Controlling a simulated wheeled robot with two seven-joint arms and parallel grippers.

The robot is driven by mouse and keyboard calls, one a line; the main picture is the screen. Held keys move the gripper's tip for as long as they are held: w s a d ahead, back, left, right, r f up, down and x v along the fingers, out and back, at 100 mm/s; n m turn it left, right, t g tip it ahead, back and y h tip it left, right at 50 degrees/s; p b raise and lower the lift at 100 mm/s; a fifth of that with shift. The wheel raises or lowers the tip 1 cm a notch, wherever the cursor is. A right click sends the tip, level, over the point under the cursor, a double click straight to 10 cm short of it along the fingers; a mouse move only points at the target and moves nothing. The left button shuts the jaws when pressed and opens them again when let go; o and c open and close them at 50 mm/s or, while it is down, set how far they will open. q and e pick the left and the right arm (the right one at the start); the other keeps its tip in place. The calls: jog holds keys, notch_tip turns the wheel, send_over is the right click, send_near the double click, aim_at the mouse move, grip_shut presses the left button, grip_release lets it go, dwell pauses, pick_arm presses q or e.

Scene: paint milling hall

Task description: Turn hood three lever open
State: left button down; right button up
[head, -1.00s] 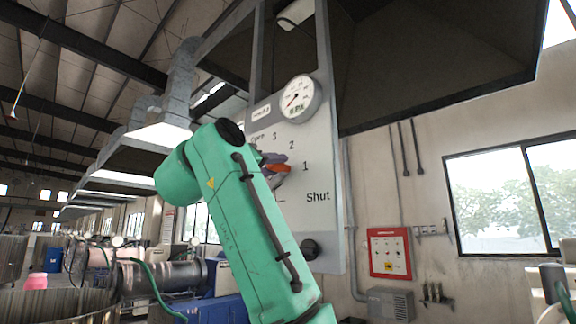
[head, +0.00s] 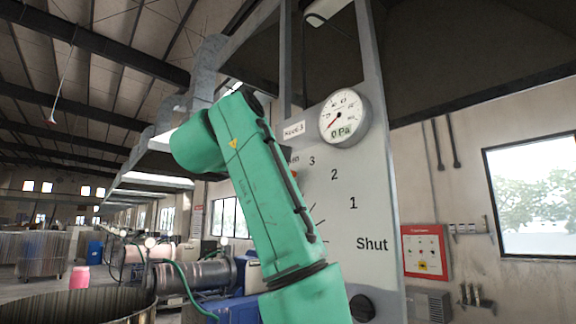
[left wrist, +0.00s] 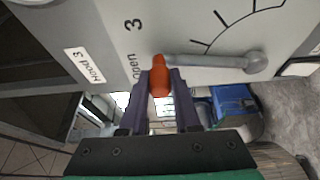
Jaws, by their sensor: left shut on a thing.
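The hood three panel (head: 375,205) is grey, with a "Hood 3" label (head: 293,131) and a scale marked Shut, 1, 2, 3 and Open. In the left wrist view the grey lever (left wrist: 210,62) runs from its round pivot to an orange-red knob (left wrist: 158,77), which sits beside the word Open. My left gripper (left wrist: 161,84) is shut on the knob, a dark finger on each side. In the head view my green left arm hides the gripper and most of the lever; only a bit of red shows. My right gripper is in neither view.
A round gauge (head: 344,118) on the panel reads 0 Pa. A black knob (head: 361,308) sits low on the panel. The dark hood (head: 470,50) hangs above. A red box (head: 426,252) is on the wall at right. Machines and drums stand at left.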

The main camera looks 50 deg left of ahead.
pick_arm(q)
jog(key=shift+a+r+n+g+h, duration=0.15)
jog(key=shift+a+n+g+h, duration=0.15)
jog(key=shift+a+n, duration=0.8)
jog(key=shift+a, duration=0.1)
jog(key=c, duration=0.6)
grip_release()
jog(key=shift+a, duration=0.15)
jog(key=b+v, duration=0.4)
jog(key=v, duration=1)
jog(key=shift+s, duration=0.15)
jog(key=shift+s, duration=0.1)
